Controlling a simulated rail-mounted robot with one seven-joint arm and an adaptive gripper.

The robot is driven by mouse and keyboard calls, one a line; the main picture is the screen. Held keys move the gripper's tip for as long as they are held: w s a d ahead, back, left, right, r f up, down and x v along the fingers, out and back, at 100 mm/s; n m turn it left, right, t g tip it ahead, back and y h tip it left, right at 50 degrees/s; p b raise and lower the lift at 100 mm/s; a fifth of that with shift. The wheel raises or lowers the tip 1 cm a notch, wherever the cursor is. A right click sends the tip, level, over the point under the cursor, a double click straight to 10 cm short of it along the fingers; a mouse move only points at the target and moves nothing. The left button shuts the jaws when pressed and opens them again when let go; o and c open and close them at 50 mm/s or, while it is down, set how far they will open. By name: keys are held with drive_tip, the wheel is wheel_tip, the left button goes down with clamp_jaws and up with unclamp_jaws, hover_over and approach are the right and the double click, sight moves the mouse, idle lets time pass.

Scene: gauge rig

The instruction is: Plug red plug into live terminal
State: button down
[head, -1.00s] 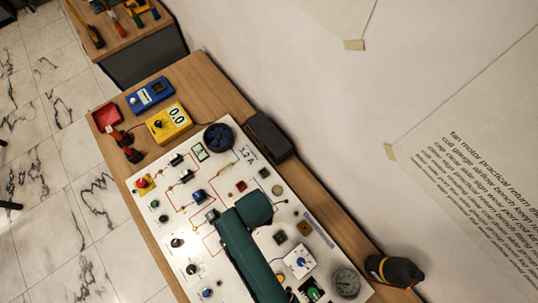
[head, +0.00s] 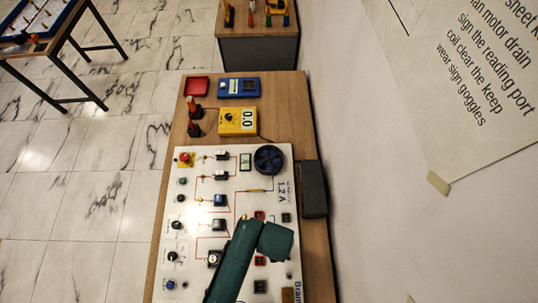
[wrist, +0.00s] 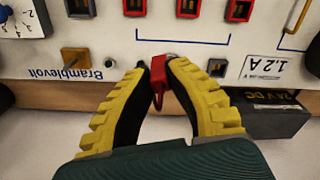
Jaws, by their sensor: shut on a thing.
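My gripper (wrist: 158,85) is shut on the red plug (wrist: 158,72) in the wrist view, its yellow and black fingers on either side. A thin red lead loops below the plug. The plug is over the lower edge of the white board, below a blue bracket line. Red sockets (wrist: 188,8) line the top of that view, apart from the plug, and a dark socket (wrist: 217,67) is to its right. I cannot tell which socket is the live terminal. In the head view my green arm hides the gripper and plug; a red socket (head: 260,215) shows just above the arm.
The white board (head: 190,239) carries switches, knobs and a fan (head: 268,159). A black supply box (wrist: 268,116) stands beside the board, near the wall.

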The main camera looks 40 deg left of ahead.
drive_tip(key=s+m, duration=0.3)
drive_tip(key=s, duration=0.3)
hover_over(259, 261)
wheel_tip(259, 261, down, 9)
drive_tip(key=shift+w+f, duration=0.1)
drive_tip(key=shift+f, duration=0.1)
drive_tip(key=shift+f, duration=0.15)
drive_tip(key=c, duration=1.2)
unclamp_jaws()
drive_tip(key=shift+o, duration=0.2)
wheel_tip(259, 261, up, 12)
drive_tip(key=shift+r+p, duration=0.2)
drive_tip(key=shift+p, duration=0.1)
